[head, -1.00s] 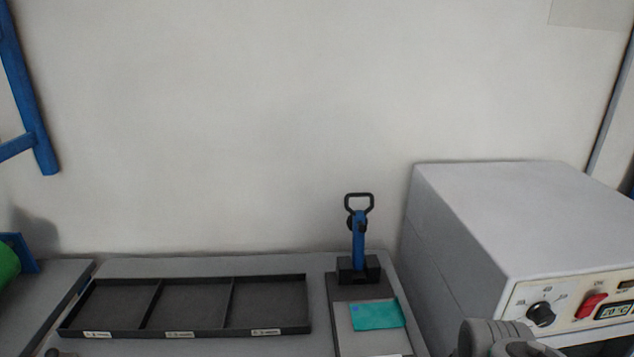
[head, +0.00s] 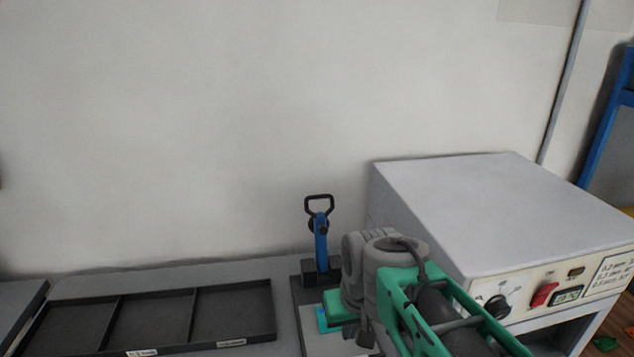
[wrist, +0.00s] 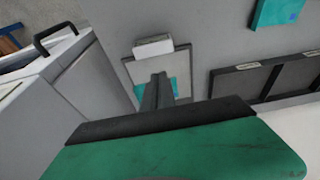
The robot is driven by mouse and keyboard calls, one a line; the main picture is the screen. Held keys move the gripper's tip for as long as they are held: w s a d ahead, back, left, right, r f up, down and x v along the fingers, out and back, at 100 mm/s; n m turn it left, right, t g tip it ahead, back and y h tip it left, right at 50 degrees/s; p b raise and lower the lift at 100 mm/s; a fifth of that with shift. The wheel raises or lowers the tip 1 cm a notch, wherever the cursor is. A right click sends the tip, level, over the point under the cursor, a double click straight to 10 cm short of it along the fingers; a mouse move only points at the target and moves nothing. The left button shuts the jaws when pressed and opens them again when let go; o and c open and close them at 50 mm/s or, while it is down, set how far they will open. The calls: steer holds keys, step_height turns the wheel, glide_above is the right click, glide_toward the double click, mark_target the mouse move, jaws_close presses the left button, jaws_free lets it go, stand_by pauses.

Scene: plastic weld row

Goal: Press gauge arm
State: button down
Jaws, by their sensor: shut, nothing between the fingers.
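The gauge (head: 316,277) has a dark base with an upright blue arm (head: 320,240) topped by a black loop handle (head: 319,203). The arm stands raised, left of my wrist in the head view. In the wrist view the dark fingers of my gripper (wrist: 158,82) are shut and empty, over the plate (wrist: 183,62) and teal piece (wrist: 171,86). The gauge arm cannot be made out there.
An empty black three-compartment tray (head: 236,342) lies left of the gauge. A grey machine with a knob and red switch (head: 545,294) stands close on the right. Another teal piece (wrist: 275,12) shows in the wrist view. Above the gauge is bare wall.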

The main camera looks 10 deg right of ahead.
steer(key=w+r+p, duration=0.7)
steer(key=w+r, duration=0.9)
steer(key=w, duration=0.3)
steer(key=w+r+p, duration=0.4)
steer(key=w+p, duration=0.4)
steer(key=w, duration=1.1)
steer(key=shift+d+r+t, duration=0.2)
steer(key=shift+d+t, duration=0.1)
steer(key=shift+d, duration=0.15)
steer(key=shift+f, duration=0.1)
steer(key=f, duration=0.6)
steer(key=s+f, duration=0.1)
steer(key=f, duration=0.2)
steer(key=shift+f, duration=0.1)
